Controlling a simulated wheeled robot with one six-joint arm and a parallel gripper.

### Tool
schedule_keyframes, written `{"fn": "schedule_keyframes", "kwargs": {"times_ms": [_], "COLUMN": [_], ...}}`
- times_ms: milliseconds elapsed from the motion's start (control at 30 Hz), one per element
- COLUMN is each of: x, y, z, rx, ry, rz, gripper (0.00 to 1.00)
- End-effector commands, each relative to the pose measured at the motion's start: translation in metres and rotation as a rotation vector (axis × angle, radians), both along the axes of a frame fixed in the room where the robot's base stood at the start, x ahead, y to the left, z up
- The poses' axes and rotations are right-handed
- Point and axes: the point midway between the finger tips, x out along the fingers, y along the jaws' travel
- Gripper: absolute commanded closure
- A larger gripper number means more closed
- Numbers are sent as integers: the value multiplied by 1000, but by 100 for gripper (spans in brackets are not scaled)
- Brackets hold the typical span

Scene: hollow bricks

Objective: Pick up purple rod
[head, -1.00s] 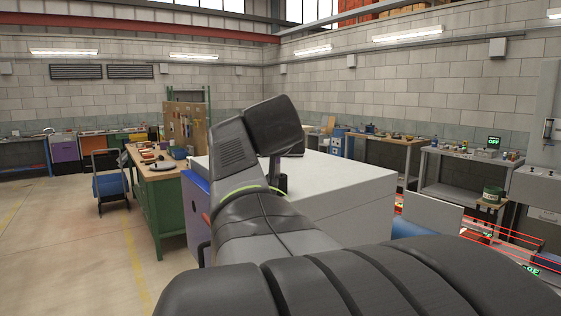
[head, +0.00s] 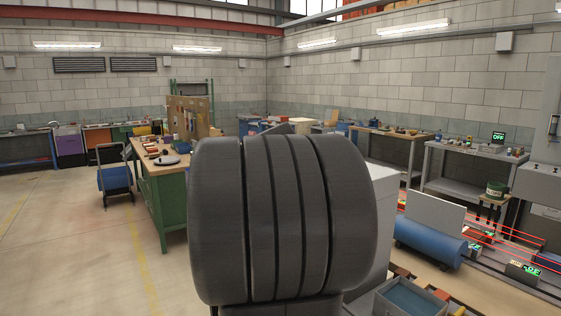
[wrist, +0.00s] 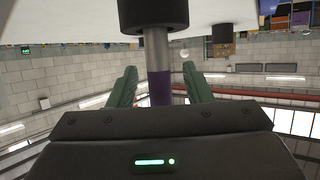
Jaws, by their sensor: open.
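In the wrist view, which shows the room upside down, the purple rod (wrist: 160,88) is a purple section on the end of a grey metal shaft. The shaft comes out of a black round holder (wrist: 145,12) by the white surface (wrist: 60,22). My gripper (wrist: 161,70) is open, with one green finger on each side of the rod. Small gaps show between the fingers and the rod. The rod's purple end is partly hidden behind my gripper body. In the head view my own arm hides both gripper and rod.
A second black cylinder (wrist: 223,32) stands by the white surface. In the head view, a white cabinet (head: 385,200) shows behind my arm. A green workbench (head: 172,205) and a blue cart (head: 115,180) stand left. A blue cylinder (head: 430,242) lies right.

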Motion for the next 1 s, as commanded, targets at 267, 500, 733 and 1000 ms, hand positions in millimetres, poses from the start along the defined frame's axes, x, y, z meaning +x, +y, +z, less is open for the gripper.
{"fn": "schedule_keyframes", "kwargs": {"times_ms": [267,500,733,1000], "x": [16,15,15,15], "y": [0,0,0,0], "z": [-7,-7,-6,-4], "rx": [0,0,0,0], "ry": [0,0,-1,-1], "rz": [1,1,1,1], "gripper": [55,73,100,100]}}
